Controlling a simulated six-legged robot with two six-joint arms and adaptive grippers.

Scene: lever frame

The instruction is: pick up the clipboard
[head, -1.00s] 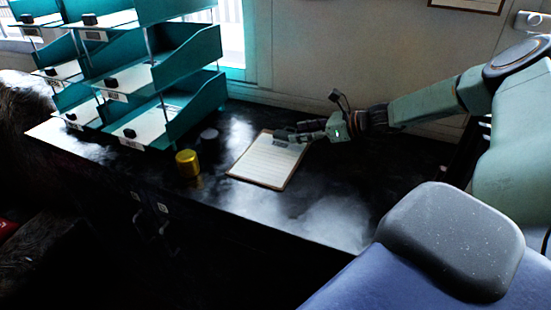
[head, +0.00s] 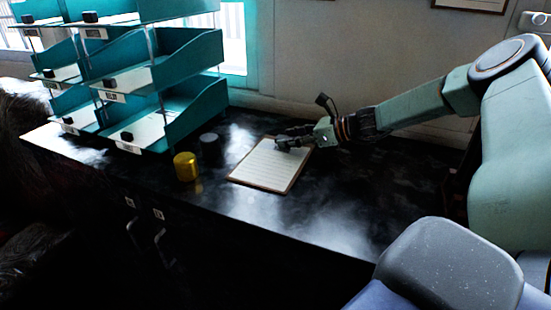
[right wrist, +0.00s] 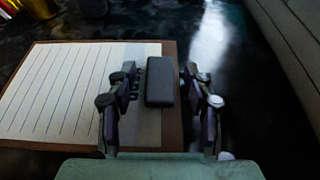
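The clipboard (head: 262,172) lies flat on the dark tabletop, with a lined white sheet on a brown board. In the right wrist view the clipboard (right wrist: 60,95) fills the left and middle, and its dark clip (right wrist: 160,82) sits between my fingers. My right gripper (head: 283,137) is over the clip end at the far side of the board. In the right wrist view the fingers of this gripper (right wrist: 161,75) are apart, one on each side of the clip, with gaps on both sides. I cannot tell its exact height above the board. My left gripper is not in view.
A yellow cylinder (head: 186,166) and a dark round container (head: 209,146) stand left of the clipboard. Teal stacked trays (head: 185,105) fill the left of the black tabletop (head: 330,215). A wall (head: 300,60) runs behind. The tabletop right of the clipboard is clear.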

